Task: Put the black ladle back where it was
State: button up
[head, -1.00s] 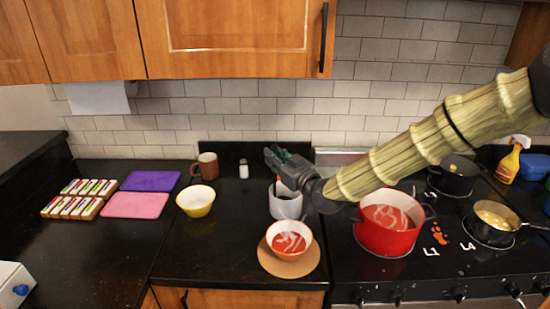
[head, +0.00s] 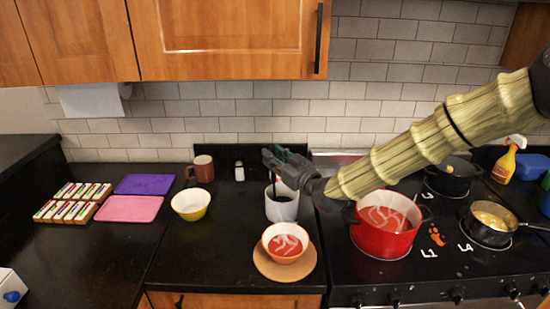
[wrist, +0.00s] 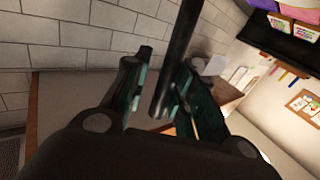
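The black ladle shows only as a thin dark handle (head: 273,186), standing in the light grey utensil holder (head: 283,209) on the counter left of the stove. Its bowl is hidden inside the holder. My gripper (head: 275,158) is just above the holder at the handle's top. In the wrist view the black handle (wrist: 178,60) runs between the two fingers of my gripper (wrist: 158,92). A gap shows between the handle and the left finger. The handle is close to the right finger; whether they touch I cannot tell.
An orange bowl (head: 285,239) of red soup sits on a round board (head: 268,270) in front of the holder. A red pot (head: 384,240) stands on the stove to the right. A yellow bowl (head: 190,208), mug (head: 202,166) and salt shaker (head: 239,172) are to the left.

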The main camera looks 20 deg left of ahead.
jog(key=shift+o, duration=0.4)
jog(key=v, duration=1.2)
jog(key=shift+d, duration=0.1)
